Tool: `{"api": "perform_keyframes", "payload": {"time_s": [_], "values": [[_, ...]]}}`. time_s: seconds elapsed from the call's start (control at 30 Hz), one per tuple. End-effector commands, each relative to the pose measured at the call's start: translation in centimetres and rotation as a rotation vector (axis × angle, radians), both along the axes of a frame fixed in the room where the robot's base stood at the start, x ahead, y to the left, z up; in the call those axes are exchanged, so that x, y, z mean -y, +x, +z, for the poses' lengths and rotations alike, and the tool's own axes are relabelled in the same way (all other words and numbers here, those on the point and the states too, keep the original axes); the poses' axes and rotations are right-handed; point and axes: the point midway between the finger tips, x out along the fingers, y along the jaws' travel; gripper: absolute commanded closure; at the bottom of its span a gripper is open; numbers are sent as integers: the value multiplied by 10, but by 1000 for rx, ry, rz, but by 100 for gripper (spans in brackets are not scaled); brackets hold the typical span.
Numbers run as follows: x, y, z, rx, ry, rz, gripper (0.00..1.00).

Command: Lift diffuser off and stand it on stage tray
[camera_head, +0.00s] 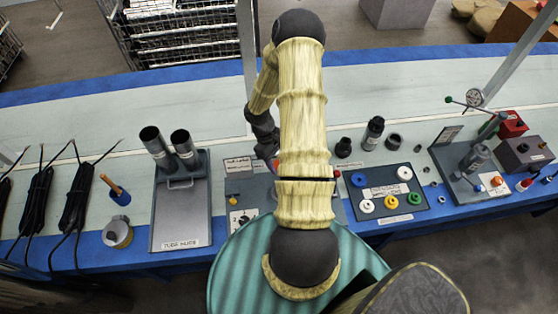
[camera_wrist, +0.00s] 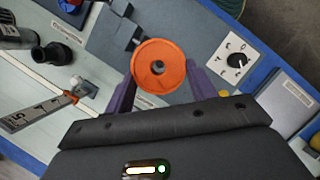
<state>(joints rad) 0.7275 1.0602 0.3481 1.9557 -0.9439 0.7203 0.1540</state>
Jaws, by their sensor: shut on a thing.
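My gripper (camera_wrist: 160,80) has its purple fingers on either side of an orange round disc with a dark centre hole (camera_wrist: 141,66), which I take to be the diffuser, and is shut on it. In the wrist view the disc is seen end-on over a grey fixture plate (camera_wrist: 104,37); I cannot tell whether it is clear of what lies below. In the head view my arm hides most of the gripper and disc; the fixture plate (camera_head: 240,187) shows left of the arm. A dark tray (camera_head: 407,210) with coloured rings lies right of the arm; its label is too small to read.
A dial (camera_head: 242,217) sits at the plate's front. Left stands a grey rack (camera_head: 181,222) with two upright dark tubes. Dark fittings (camera_head: 374,133) stand behind the ring tray. A gauge stand (camera_head: 480,160) and red box (camera_head: 512,124) are at right. Bench behind is clear.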

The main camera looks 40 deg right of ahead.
Motion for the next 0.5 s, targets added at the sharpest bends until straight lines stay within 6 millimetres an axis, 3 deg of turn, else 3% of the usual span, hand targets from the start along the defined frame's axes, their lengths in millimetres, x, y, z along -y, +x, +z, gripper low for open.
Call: {"api": "perform_keyframes", "payload": {"time_s": [0.5], "values": [[0, 0, 20, -1, 0, 0, 77]]}}
